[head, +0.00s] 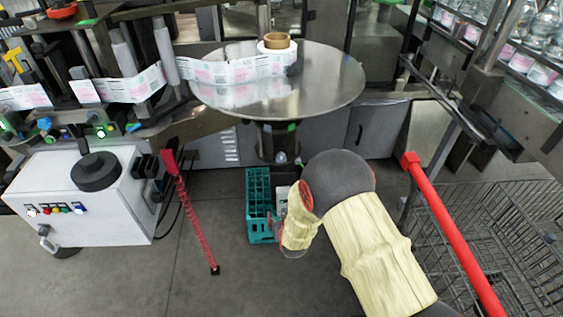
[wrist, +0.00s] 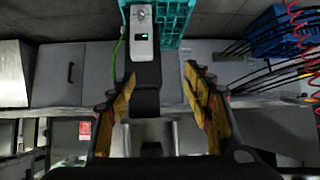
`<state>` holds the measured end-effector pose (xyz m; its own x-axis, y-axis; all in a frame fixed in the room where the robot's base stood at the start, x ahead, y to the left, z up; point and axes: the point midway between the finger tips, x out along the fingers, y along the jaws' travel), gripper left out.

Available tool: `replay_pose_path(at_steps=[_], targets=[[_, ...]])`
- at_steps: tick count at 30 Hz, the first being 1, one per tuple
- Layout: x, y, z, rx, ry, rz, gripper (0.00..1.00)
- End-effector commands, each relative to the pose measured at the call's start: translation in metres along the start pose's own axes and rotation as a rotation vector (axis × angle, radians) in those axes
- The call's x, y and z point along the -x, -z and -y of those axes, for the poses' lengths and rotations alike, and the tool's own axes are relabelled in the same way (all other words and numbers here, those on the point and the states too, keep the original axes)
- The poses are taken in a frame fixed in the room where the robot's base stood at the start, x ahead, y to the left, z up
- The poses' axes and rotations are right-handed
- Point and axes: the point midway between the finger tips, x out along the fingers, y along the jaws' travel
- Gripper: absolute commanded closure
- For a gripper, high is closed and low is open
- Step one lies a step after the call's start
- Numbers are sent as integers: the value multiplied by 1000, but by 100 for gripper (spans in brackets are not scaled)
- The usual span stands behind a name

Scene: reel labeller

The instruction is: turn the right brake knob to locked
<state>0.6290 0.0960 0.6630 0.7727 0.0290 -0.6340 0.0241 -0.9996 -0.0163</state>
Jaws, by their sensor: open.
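I cannot pick out the right brake knob for certain in either view. The round steel turntable (head: 335,88) stands at the back centre of the head view on a dark post. A small pale round part (head: 281,158) shows low on that post, too small to identify. In the wrist view my gripper (wrist: 158,74) has its yellow-padded fingers spread apart, with nothing held between them. In the head view my arm hides the gripper.
A teal crate (head: 259,206) stands on the floor beside my arm; its mesh also shows in the wrist view (wrist: 172,20). A white control cabinet (head: 75,200) is at left, with a red chain (head: 190,215) near it. A red bar (head: 450,230) and wire cage (head: 510,225) are at right.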

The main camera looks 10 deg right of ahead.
Motion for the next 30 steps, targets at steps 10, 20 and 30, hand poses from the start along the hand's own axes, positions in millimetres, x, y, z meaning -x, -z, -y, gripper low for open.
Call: replay_pose_path(at_steps=[10,20,30], targets=[[14,132,-16,-20,-68,-540,49],[32,170,-20,-13,-87,-691,49],[-8,200,-25,-14,-88,-690,49]])
